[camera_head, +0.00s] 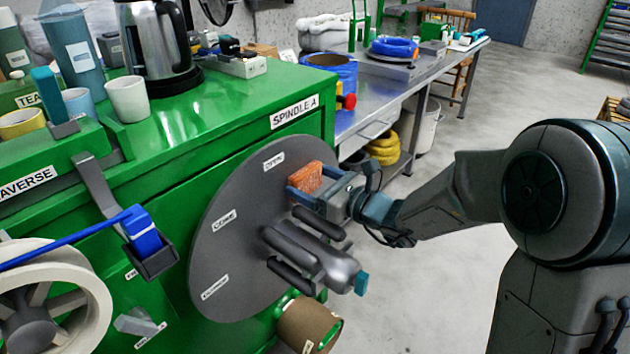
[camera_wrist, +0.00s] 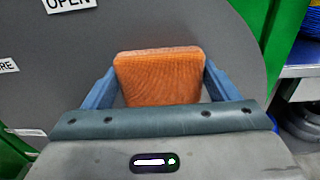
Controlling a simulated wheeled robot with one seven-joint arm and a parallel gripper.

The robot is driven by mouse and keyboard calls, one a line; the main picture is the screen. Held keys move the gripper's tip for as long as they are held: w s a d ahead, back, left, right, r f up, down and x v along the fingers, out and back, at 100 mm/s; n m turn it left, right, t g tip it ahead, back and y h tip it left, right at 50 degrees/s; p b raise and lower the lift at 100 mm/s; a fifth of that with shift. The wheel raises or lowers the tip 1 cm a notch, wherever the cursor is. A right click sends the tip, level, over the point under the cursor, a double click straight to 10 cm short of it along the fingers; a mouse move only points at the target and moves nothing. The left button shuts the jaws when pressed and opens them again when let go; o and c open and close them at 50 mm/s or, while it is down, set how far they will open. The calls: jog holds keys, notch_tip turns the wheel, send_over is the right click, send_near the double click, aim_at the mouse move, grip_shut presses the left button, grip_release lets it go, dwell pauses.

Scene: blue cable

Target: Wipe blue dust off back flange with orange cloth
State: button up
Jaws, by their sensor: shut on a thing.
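My gripper (camera_head: 305,184) is shut on the orange cloth (camera_head: 307,177), a folded block-like pad. The cloth also shows between the two blue fingers in the wrist view (camera_wrist: 158,78). It is at the upper right face of the large grey round flange (camera_head: 225,215) on the green machine; I cannot tell whether it touches. The flange carries labels such as OPEN and has dark padded bars (camera_head: 305,255) below my gripper. No blue dust is clearly visible on the flange; the part behind the cloth is hidden.
The green machine top (camera_head: 215,110) holds a steel kettle (camera_head: 155,50), a white cup (camera_head: 128,99) and bottles. A blue-handled lever (camera_head: 142,235) and a cream handwheel (camera_head: 85,285) are at the left. A brown roll (camera_head: 310,325) sits below the flange. A metal workbench (camera_head: 400,85) stands behind.

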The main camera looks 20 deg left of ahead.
jog(key=shift+s, duration=0.1)
jog(key=v, duration=0.4)
jog(key=shift+d, duration=0.2)
jog(key=shift+v, duration=0.8)
jog(key=shift+v, duration=1.5)
